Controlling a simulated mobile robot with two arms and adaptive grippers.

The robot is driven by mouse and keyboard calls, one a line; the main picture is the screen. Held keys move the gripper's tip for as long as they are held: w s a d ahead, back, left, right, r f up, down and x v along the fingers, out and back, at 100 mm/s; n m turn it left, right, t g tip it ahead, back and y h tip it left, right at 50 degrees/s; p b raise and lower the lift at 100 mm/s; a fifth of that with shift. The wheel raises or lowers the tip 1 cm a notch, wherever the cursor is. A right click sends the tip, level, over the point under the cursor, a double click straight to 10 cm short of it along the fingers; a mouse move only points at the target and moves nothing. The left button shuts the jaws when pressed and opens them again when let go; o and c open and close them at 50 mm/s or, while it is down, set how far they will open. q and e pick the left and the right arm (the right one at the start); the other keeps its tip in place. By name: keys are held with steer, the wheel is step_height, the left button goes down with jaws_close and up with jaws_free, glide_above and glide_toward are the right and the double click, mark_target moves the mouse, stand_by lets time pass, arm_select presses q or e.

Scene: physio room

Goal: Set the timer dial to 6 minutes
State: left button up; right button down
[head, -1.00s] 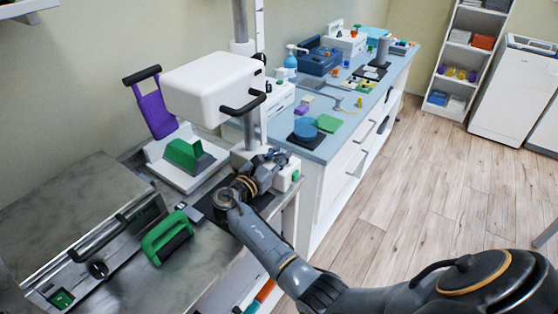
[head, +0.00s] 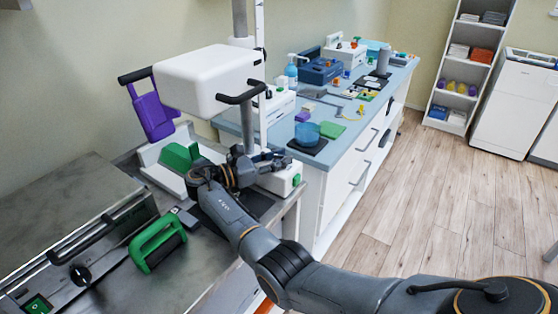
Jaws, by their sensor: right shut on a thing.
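My right gripper (head: 266,161) is at the small white box with a green button (head: 281,180), beside the grey post under the white machine head. It is shut, and its fingers are at the top of this box. The timer dial itself is hidden behind the fingers and wrist, so its setting cannot be read. What the fingers hold is too small and covered to see clearly; it appears to be the dial. My left gripper is not in view.
The white machine head (head: 210,78) with a black handle overhangs my wrist. A green-handled block (head: 158,243) and a long press with a black bar (head: 85,240) lie to the left. The blue counter (head: 335,140) behind holds several items. The wooden floor (head: 440,200) is clear.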

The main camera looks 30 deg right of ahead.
mark_target(279, 155)
steer(key=c, duration=1)
jaws_free()
steer(key=shift+c, duration=0.2)
step_height(279, 155, up, 10)
steer(key=shift+r, duration=0.1)
